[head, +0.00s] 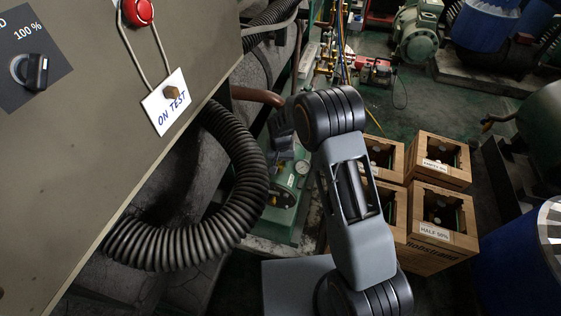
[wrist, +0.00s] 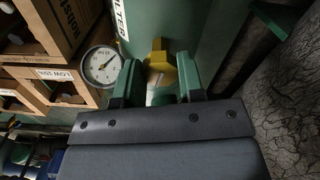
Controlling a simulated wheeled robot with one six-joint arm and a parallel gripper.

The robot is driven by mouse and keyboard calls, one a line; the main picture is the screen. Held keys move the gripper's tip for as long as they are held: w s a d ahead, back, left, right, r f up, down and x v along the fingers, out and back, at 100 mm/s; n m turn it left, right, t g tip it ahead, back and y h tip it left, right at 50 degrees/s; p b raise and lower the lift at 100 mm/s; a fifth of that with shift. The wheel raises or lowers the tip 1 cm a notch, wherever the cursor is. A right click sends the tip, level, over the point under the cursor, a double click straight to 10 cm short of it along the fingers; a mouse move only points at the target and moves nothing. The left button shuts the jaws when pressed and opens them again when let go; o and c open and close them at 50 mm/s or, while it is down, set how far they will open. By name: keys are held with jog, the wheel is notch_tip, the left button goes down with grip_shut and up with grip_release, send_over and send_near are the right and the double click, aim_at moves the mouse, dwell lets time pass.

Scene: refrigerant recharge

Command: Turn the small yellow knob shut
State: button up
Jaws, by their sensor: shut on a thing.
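The small yellow knob (wrist: 160,52) is in the wrist view, in front of a green cylindrical body (wrist: 205,30) with a partly visible label. My gripper (wrist: 158,68) has its two green fingers on either side of the knob and is shut on it. A pale round part shows between the fingers, below the yellow. In the head view my own arm stands in front of the green equipment, and I cannot make out the knob or the fingertips there.
A round white gauge (wrist: 101,66) is close left of my fingers. Wooden crates (head: 437,208) with labelled bottles stand right of my arm. A grey panel (head: 90,110) and a thick black corrugated hose (head: 245,170) are to the left. Green floor is open behind the crates.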

jog(key=shift+m, duration=0.3)
jog(key=m, duration=0.3)
jog(key=shift+a, duration=0.1)
jog(key=m, duration=0.3)
jog(key=shift+m+b, duration=0.3)
jog(key=shift+m, duration=0.1)
jog(key=m, duration=0.4)
jog(key=shift+w, duration=0.1)
jog(key=shift+m, duration=2)
jog(key=shift+a, duration=0.1)
jog(key=o, duration=0.9)
